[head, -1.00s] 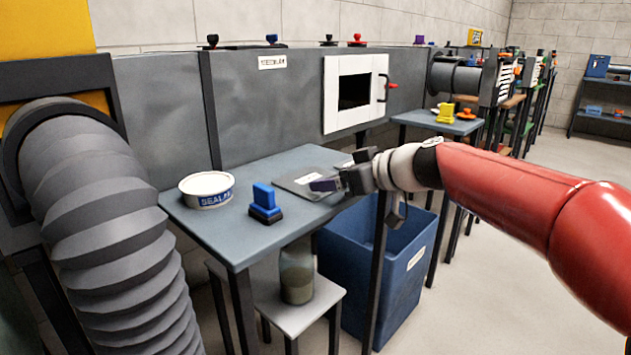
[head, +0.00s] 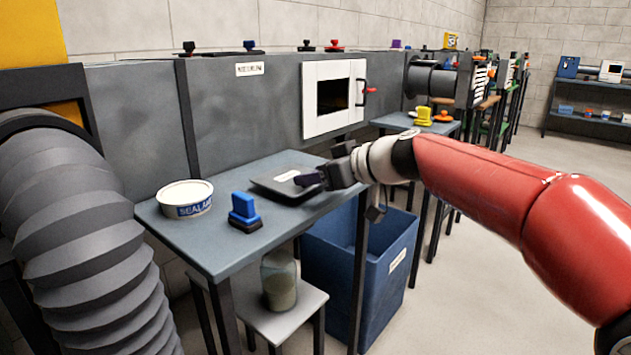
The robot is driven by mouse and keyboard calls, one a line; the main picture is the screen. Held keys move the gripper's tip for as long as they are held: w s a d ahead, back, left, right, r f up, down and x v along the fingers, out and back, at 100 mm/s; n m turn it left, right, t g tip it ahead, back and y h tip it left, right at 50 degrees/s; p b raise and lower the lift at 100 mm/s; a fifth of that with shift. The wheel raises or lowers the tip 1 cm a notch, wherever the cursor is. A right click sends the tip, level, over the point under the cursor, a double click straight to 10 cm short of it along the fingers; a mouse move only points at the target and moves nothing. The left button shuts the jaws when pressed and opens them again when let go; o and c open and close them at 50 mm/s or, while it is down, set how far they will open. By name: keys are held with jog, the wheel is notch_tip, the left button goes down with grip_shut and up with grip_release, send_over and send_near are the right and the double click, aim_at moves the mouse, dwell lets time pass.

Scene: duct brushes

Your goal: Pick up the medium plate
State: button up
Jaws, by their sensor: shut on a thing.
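The medium plate (head: 272,178) is a flat dark grey plate with a pale label, at the back right of the grey-blue table (head: 190,240). My gripper (head: 312,180) reaches in from the right and is shut on the plate's right edge. The plate looks slightly raised and tilted above the tabletop, with a dark gap or shadow under its near edge. The fingertips are small and dark here, and the exact contact is hard to see.
A white sealant tub (head: 185,198) and a blue-handled brush (head: 244,212) stand left of the plate. The grey duct (head: 240,110) with a white framed opening (head: 333,98) rises behind. A blue bin (head: 345,270) stands below on the right, and a jar (head: 279,280) sits on a low stool.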

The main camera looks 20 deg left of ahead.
notch_tip(320, 180, up, 22)
jog(key=p, duration=0.8)
jog(key=shift+p, duration=0.4)
